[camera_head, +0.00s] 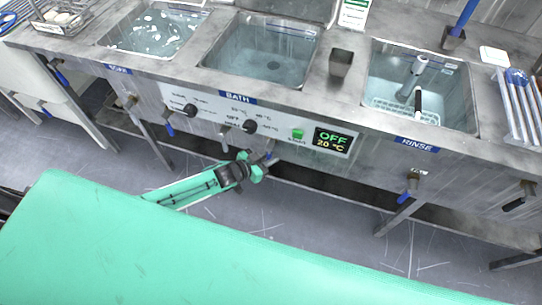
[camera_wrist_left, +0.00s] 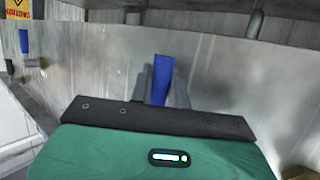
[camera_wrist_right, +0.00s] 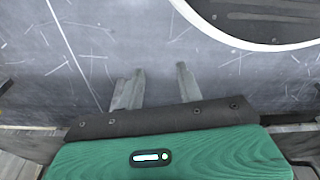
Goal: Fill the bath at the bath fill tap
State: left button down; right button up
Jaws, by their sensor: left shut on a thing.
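The bath (camera_head: 268,62) is the middle basin in the head view, above a blue BATH label (camera_head: 237,97); clear liquid seems to stand in it. Its panel display (camera_head: 331,140) reads OFF and 20 °C. My left gripper (camera_head: 264,163) is below that panel, at a tap on the bench front. In the left wrist view its fingers are shut on a blue tap handle (camera_wrist_left: 162,80). The tap's body is mostly hidden. My right gripper (camera_wrist_right: 160,72) shows only in its wrist view, open and empty above the grey floor.
The RINSE basin (camera_head: 418,95) is on the right and another basin (camera_head: 152,30) with small pieces on the left. Two black knobs (camera_head: 249,126) and a green button (camera_head: 298,134) are on the panel. More taps (camera_head: 411,183) line the bench front. A grey cup (camera_head: 341,62) stands beside the bath.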

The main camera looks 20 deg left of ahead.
pick_arm(q)
jog(key=shift+a, duration=0.1)
pick_arm(e)
jog(key=shift+s+d+f, duration=0.1)
jog(key=shift+s+f, duration=0.1)
jog(key=shift+f, duration=0.25)
pick_arm(q)
jog(key=c, duration=1.6)
grip_release()
